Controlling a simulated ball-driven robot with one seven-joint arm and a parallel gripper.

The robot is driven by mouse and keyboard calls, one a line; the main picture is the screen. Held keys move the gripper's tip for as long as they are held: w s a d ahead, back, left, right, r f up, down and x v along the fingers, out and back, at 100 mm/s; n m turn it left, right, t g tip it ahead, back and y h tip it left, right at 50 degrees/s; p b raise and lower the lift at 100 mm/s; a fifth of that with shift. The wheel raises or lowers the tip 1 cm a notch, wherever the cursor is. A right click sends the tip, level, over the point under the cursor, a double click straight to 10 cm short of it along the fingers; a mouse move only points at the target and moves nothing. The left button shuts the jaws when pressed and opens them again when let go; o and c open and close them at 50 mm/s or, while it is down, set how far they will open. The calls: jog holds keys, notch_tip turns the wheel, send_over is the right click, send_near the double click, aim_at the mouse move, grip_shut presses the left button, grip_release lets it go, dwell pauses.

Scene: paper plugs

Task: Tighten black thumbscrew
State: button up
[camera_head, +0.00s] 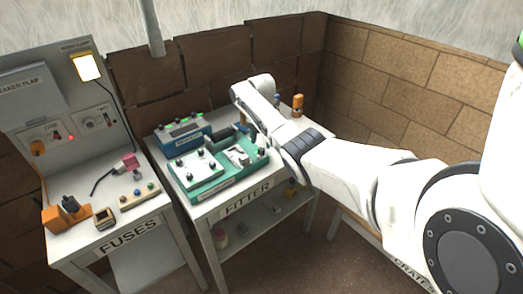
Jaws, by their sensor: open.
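A green fixture (201,193) sits on the bench labelled FITTER. It holds a white plate (195,170) with several small black knobs at its corners, which look like thumbscrews; one black knob (181,162) is at its upper left. A second, smaller pale block (238,155) with dark fittings sits in the fixture's right part. My gripper (246,130) is at the end of my white arm, low over the right rear of the fixture. It is open, small and partly hidden by my wrist. I cannot tell whether it touches any knob.
A blue box (184,134) with knobs stands behind the fixture. An orange cylinder (297,105) stands at the bench's back right. The FUSES bench (139,223) at left holds small tools. Brown walls close off the rear.

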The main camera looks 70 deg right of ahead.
aim_at(261, 149)
jog(key=shift+n, duration=0.5)
jog(key=shift+f, duration=0.15)
jog(key=shift+f+b, duration=1.7)
jog(key=shift+f, duration=0.2)
jog(key=c, duration=1)
grip_shut()
jog(key=shift+m, duration=1.8)
